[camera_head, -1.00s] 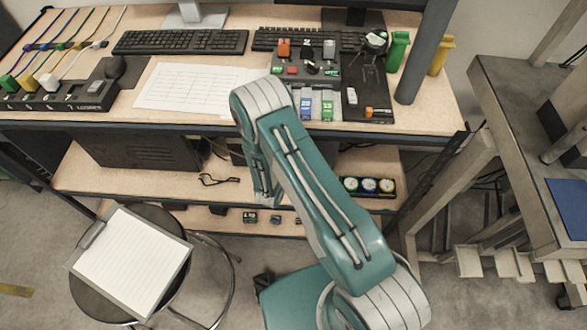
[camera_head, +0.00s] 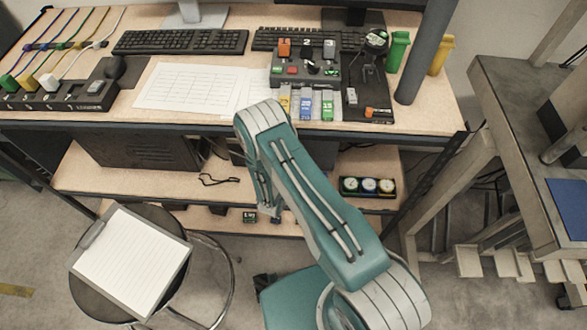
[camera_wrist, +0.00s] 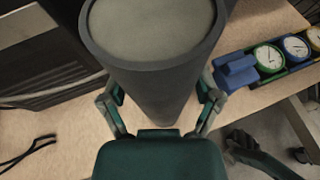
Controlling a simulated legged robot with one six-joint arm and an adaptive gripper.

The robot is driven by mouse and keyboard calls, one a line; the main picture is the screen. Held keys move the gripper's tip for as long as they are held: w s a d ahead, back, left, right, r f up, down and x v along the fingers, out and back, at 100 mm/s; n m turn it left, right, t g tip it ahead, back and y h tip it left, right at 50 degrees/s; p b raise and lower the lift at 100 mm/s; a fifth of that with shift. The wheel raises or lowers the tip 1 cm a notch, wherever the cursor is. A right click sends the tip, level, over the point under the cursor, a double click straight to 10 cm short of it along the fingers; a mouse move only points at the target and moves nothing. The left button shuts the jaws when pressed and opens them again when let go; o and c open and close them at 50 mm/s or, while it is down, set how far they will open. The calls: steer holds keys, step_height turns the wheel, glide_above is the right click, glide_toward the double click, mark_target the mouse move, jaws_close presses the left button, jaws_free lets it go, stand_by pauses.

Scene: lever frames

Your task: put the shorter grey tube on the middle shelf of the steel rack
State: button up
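A thick grey tube (camera_wrist: 155,85) fills the top middle of the wrist view, its pale round end facing the camera. The fingers of my gripper (camera_wrist: 160,110) lie against both its sides, and the green palm hides its lower part. In the head view my arm hides the gripper and this tube. A tall dark grey tube (camera_head: 425,55) rises from the right of the rack's top. The rack's middle shelf (camera_head: 110,183) is pale wood below the top; it also shows behind the tube in the wrist view (camera_wrist: 255,115).
A dark computer case (camera_head: 145,150) stands on the middle shelf's left, and a gauge box (camera_head: 367,187) on its right. Bare wood shows between them, partly behind my arm. A stool with a clipboard (camera_head: 130,262) stands front left. A grey bench (camera_head: 500,100) is at right.

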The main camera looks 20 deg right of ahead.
stand_by(0.4)
steer(key=v, duration=1.2)
